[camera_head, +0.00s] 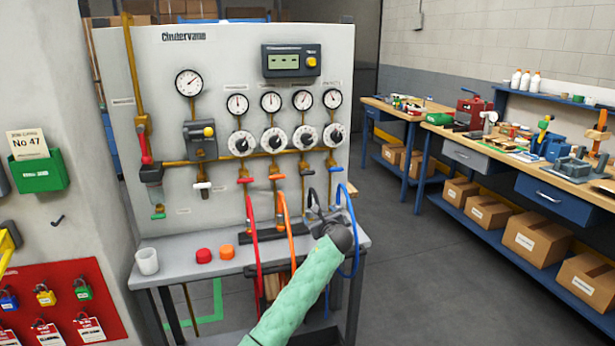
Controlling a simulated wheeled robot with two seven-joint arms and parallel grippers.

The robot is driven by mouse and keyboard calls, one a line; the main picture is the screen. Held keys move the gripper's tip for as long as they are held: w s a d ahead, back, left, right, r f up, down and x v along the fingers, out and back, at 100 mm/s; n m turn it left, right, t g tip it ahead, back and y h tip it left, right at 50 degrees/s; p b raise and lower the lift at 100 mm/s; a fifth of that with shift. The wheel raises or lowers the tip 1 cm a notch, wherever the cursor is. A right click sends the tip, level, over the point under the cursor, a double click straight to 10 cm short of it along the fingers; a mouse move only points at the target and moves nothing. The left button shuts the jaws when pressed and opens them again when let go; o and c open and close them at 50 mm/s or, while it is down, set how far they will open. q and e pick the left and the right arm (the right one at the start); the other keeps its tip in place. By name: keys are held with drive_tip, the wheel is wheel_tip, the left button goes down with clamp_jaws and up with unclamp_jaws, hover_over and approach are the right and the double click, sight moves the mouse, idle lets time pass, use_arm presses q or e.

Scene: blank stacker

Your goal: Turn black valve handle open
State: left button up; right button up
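On the grey panel, a row of small valve handles sits under the white dials. The black valve handle (307,172) is third from the left in this row, between an orange handle (276,177) and a blue one (334,169). My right gripper is not in view.
Red (250,230), orange (287,225) and blue (354,235) hoses hang around my gripper. A white cup (147,261), a red cap (204,256) and an orange cap (227,252) stand on the panel's shelf. A workbench (570,175) stands at right, beyond clear floor.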

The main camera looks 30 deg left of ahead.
sight(308, 173)
use_arm(q)
drive_tip(key=w+a+r+m, duration=0.1)
drive_tip(key=w+a+r, duration=0.1)
drive_tip(key=a+r, duration=0.1)
drive_tip(key=w+a+r+m+y, duration=0.1)
drive_tip(key=w+a+r, duration=0.2)
drive_tip(key=w+a+r+m+y+p, duration=0.1)
drive_tip(key=w+a+r, duration=0.2)
drive_tip(key=r, duration=0.1)
drive_tip(key=shift+t, duration=0.3)
drive_tip(key=shift+x, duration=1.55)
drive_tip(key=shift+w+a+f, duration=0.1)
drive_tip(key=shift+f, duration=0.05)
drive_tip(key=c, duration=0.8)
drive_tip(key=shift+c, duration=1)
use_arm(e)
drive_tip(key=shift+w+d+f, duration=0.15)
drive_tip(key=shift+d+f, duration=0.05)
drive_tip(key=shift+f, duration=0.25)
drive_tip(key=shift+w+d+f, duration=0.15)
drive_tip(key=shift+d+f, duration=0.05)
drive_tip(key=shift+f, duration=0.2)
